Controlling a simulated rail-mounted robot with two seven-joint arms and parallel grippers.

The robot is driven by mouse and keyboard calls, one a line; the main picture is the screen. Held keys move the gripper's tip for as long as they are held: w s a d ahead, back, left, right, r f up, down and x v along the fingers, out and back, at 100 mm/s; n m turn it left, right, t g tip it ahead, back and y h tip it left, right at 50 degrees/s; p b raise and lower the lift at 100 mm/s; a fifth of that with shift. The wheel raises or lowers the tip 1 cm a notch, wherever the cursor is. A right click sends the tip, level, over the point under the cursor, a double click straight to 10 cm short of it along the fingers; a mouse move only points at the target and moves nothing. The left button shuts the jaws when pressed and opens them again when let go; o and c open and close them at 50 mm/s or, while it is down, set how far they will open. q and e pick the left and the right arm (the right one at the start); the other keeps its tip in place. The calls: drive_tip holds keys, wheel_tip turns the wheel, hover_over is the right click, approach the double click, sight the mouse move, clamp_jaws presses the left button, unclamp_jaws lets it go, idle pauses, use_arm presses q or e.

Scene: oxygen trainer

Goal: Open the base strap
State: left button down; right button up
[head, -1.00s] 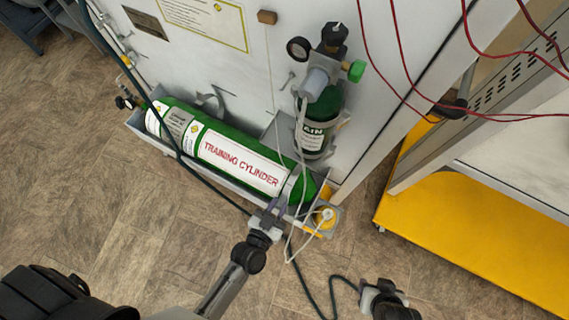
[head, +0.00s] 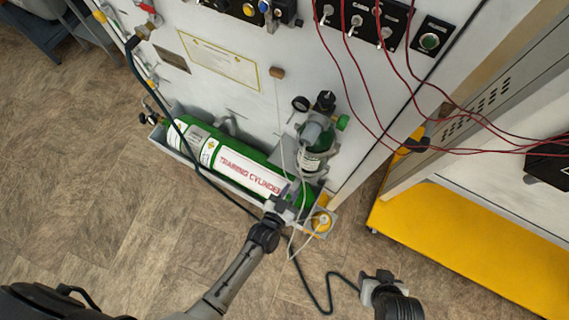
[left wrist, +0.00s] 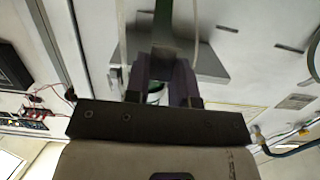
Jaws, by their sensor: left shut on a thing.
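The large green training cylinder (head: 225,150) lies in a grey tray (head: 215,182) at the foot of the white panel. My left gripper (head: 285,200) is at the cylinder's right end, where a pale band crosses it. It is shut on what looks like the base strap; the grip is mostly hidden in the head view. In the left wrist view, my left fingers (left wrist: 166,82) close around a narrow grey-green strip (left wrist: 172,40). The smaller green cylinder (head: 313,155) stands upright beside it with its regulator. My right gripper (head: 382,283) is low at the right; its jaws are unclear.
A yellow round fitting (head: 321,221) sits on a small plate at the tray's right end. A dark hose (head: 318,298) runs on the floor towards my right gripper. A yellow-based cabinet (head: 470,230) stands at right. Red wires (head: 375,95) hang above. Floor at left is clear.

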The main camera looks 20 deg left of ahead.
use_arm(q)
drive_tip(key=shift+w+d+r+p, duration=0.15)
drive_tip(key=shift+w+r+p, duration=0.4)
drive_tip(key=shift+w+r, duration=0.25)
drive_tip(key=shift+w, duration=0.1)
drive_tip(key=shift+f, duration=0.1)
drive_tip(key=c, duration=1.4)
unclamp_jaws()
drive_tip(key=o, duration=0.4)
drive_tip(key=shift+w, duration=0.15)
drive_tip(key=shift+o, duration=0.2)
drive_tip(key=shift+s, duration=0.2)
drive_tip(key=p+v, duration=0.2)
drive_tip(key=v, duration=1.1)
drive_tip(key=shift+s, duration=0.4)
drive_tip(key=shift+f, duration=0.15)
